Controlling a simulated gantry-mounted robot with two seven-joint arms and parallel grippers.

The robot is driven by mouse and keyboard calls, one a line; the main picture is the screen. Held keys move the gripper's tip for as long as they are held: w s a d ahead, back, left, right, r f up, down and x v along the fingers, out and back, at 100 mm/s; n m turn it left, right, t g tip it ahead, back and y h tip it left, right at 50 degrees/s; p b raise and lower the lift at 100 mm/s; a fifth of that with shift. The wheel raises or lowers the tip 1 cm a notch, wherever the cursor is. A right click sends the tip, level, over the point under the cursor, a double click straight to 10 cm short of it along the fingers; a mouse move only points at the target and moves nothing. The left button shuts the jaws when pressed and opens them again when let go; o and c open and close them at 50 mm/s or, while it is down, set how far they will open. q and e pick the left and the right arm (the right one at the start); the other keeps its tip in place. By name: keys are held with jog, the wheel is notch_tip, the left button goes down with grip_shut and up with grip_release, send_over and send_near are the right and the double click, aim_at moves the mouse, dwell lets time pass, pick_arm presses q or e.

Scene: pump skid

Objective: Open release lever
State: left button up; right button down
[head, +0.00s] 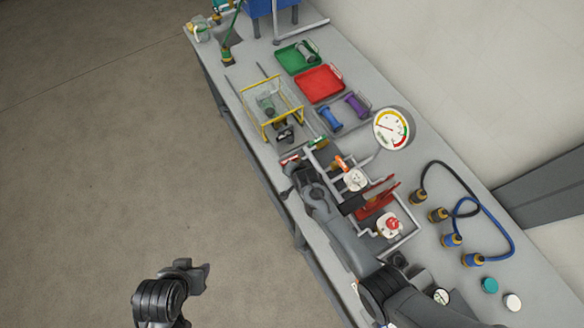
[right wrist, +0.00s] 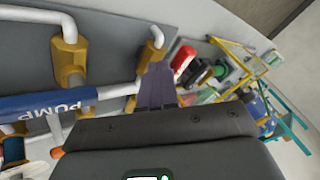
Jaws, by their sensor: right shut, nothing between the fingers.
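My right gripper (head: 290,168) reaches over the pump skid near the table's front edge. In the right wrist view its fingers (right wrist: 157,86) are together and empty, beside a grey pipe. A red handle-like part (right wrist: 183,60) shows just beyond the fingertips in that view; a small red part (head: 289,159) shows by the gripper in the head view. I cannot tell for sure which part is the release lever, or whether the fingers touch it. My left gripper (head: 195,277) hangs over the floor, away from the table; its fingers are not clear.
The skid has a red bracket-like part (head: 377,197), a red button (head: 392,223) and an orange handle (head: 340,163). A yellow-framed basket (head: 288,112) stands beyond my right gripper. A round gauge (head: 391,128) stands at the back. A blue pipe marked PUMP (right wrist: 50,104) runs close by.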

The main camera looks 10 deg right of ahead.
jog(key=shift+w+d+b, duration=0.3)
jog(key=shift+w+d, duration=0.05)
jog(key=shift+w, duration=0.15)
pick_arm(q)
jog(key=shift+s+d+f, duration=0.1)
jog(key=shift+s+f, duration=0.05)
jog(key=shift+f, duration=0.25)
pick_arm(e)
jog(key=shift+d+f, duration=0.1)
pick_arm(q)
jog(key=shift+r, duration=0.1)
pick_arm(e)
jog(key=shift+s+d, duration=0.1)
jog(key=shift+s+d+p, duration=0.1)
jog(key=shift+s+p, duration=0.2)
jog(key=shift+p, duration=0.25)
pick_arm(q)
jog(key=shift+d+p+v, duration=0.2)
jog(key=shift+p+v, duration=0.3)
jog(key=shift+v, duration=0.3)
jog(key=shift+d+p+v, duration=0.2)
jog(key=shift+p+v, duration=0.3)
jog(key=shift+v, duration=0.3)
pick_arm(e)
jog(key=s+a+r, duration=0.1)
jog(key=s+r, duration=0.7)
jog(key=shift+s+a, duration=0.25)
jog(key=shift+s, duration=0.15)
